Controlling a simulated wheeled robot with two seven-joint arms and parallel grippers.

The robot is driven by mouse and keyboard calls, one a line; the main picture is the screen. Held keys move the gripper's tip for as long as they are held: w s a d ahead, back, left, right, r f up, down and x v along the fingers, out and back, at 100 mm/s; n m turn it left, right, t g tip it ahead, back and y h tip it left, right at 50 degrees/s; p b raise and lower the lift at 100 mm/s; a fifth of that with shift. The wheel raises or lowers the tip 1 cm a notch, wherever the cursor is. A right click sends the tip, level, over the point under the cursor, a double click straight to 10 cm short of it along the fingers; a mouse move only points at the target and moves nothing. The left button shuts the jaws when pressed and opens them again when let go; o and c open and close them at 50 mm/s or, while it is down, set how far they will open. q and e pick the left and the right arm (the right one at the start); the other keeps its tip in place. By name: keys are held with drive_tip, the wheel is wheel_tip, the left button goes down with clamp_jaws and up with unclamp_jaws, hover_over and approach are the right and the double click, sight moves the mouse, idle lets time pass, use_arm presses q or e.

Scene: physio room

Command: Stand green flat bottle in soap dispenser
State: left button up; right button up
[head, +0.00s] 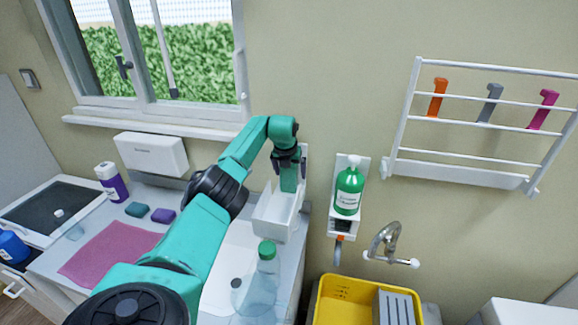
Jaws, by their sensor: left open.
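A teal-green flat block-like bottle (289,181) stands about upright at the back of a white open-topped wall holder (273,221), which looks like the soap dispenser. Its lower end is hidden behind the holder's front wall. My left gripper (289,164) is open at the bottle's top, with dark fingers on either side; I cannot tell whether they touch it. A second green bottle (348,191), with a white label and white top, sits upright in a wall-mounted holder (344,226) to the right. My right gripper is out of view.
A clear green-capped bottle (262,281) stands in front of the holder. A yellow crate (325,300) and a tap (386,240) are at the right. A pink cloth (105,252), sponges (163,215) and a purple bottle (112,183) are at the left. A wall rack (470,153) hangs upper right.

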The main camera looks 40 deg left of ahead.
use_arm(q)
drive_tip(key=b+v, duration=0.4)
drive_tip(key=v, duration=0.7)
drive_tip(key=shift+r, duration=0.35)
drive_tip(key=shift+s, duration=0.15)
